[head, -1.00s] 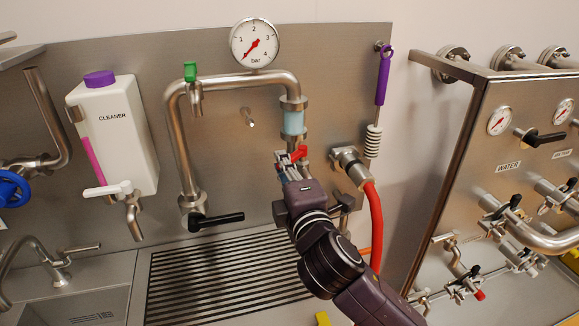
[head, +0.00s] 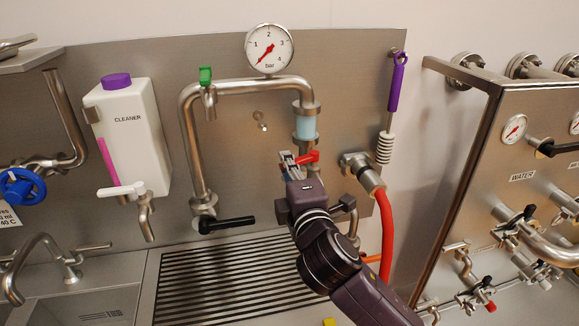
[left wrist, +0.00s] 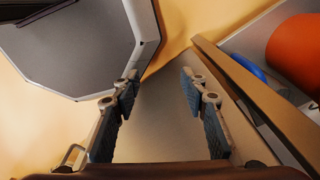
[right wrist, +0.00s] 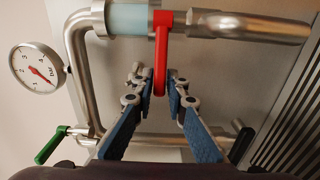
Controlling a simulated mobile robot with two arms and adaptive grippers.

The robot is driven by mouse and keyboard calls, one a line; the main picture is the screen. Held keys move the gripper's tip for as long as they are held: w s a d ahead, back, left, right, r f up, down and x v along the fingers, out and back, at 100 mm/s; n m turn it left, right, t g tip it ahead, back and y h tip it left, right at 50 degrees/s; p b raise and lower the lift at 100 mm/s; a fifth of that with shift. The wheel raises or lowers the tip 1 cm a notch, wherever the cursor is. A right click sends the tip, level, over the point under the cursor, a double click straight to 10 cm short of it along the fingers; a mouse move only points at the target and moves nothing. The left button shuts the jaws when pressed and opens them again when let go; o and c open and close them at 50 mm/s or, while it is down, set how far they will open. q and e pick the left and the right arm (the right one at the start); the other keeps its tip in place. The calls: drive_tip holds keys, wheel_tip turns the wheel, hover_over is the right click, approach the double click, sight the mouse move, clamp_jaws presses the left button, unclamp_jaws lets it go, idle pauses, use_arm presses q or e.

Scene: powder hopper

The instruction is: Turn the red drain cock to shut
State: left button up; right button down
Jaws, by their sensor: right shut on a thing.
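The red drain cock (head: 309,157) is a small lever on the steel pipe below the light blue sight glass (head: 306,126). In the right wrist view the red lever (right wrist: 161,50) hangs down across the pipe, its lower end between the fingertips. My right gripper (head: 292,163) is shut on this lever. Its two blue-padded fingers (right wrist: 164,92) stand on either side of it. My left gripper (left wrist: 160,85) shows only in the left wrist view, with its fingers wide apart and nothing between them.
A pressure gauge (head: 269,48) and a green-handled valve (head: 206,76) sit on the same pipe. A black lever (head: 228,224) is lower left, a red hose (head: 386,235) to the right. A white cleaner bottle (head: 128,135) hangs left. A slotted drain (head: 225,275) lies below.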

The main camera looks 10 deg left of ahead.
drive_tip(key=shift+w+a+r, duration=0.1)
drive_tip(key=shift+w+a, duration=0.6)
drive_tip(key=shift+w, duration=0.25)
drive_tip(key=c, duration=2.2)
unclamp_jaws()
drive_tip(key=shift+w+a, duration=0.1)
drive_tip(key=o, duration=0.3)
drive_tip(key=shift+w+a, duration=0.1)
drive_tip(key=shift+w, duration=0.05)
drive_tip(key=p+v, duration=0.3)
drive_tip(key=v, duration=0.6)
